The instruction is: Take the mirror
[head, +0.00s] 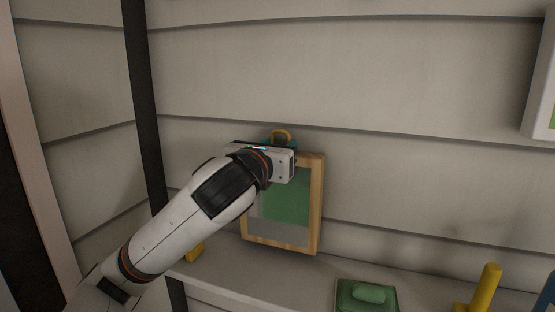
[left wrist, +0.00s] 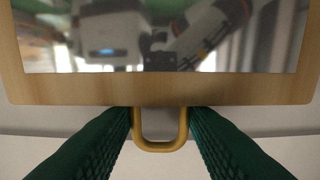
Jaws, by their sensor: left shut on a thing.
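The mirror (head: 285,207) has a light wooden frame and a yellow loop handle (head: 282,133) at its top. It stands upright against the wall, its lower edge at the white ledge. My left gripper (head: 280,143) is at the top of the mirror, shut on the handle. In the left wrist view, my green fingers (left wrist: 161,114) press on both sides of the yellow handle (left wrist: 160,147), and the wooden frame (left wrist: 160,90) lies beyond. The glass reflects parts of my body. My arm hides the mirror's upper left corner in the head view. My right gripper is not in view.
On the ledge (head: 240,272), a green soap dish with a green bar (head: 368,293) sits to the right, then a yellow upright object (head: 487,288). A small yellow thing (head: 196,253) is left of the mirror. A white frame (head: 541,90) hangs at upper right.

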